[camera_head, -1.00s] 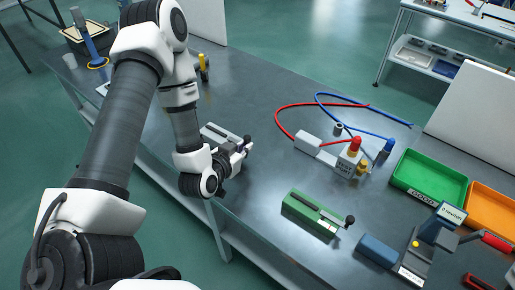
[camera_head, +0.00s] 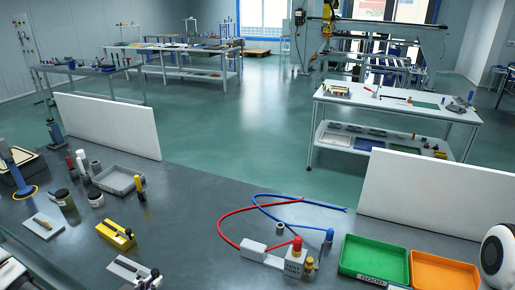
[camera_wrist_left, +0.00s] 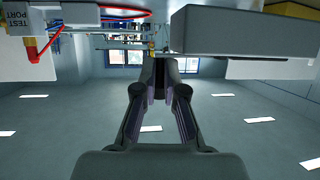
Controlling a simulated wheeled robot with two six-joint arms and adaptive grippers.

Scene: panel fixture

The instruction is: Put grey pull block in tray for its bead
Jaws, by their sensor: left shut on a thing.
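The grey pull block (camera_head: 130,272) is at the bottom edge of the head view, with a slotted top and a dark round knob (camera_head: 155,272) at its right end. My left gripper is mostly below that view's edge. In the left wrist view, which is upside down, my left gripper (camera_wrist_left: 161,72) is shut at the knob end, beside a large grey body that looks like the block (camera_wrist_left: 245,32). What lies between the fingertips is hard to see. A green tray (camera_head: 345,262) labelled GOOD and an orange tray (camera_head: 414,268) stand at right; the orange label is cut off.
A yellow pull block (camera_head: 117,235) lies just behind the grey one. A grey tray (camera_head: 105,184), bottles and small parts stand at left. A test port block (camera_head: 293,262) with red and blue hoses stands between the grey block and trays. White panels (camera_head: 108,125) edge the bench.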

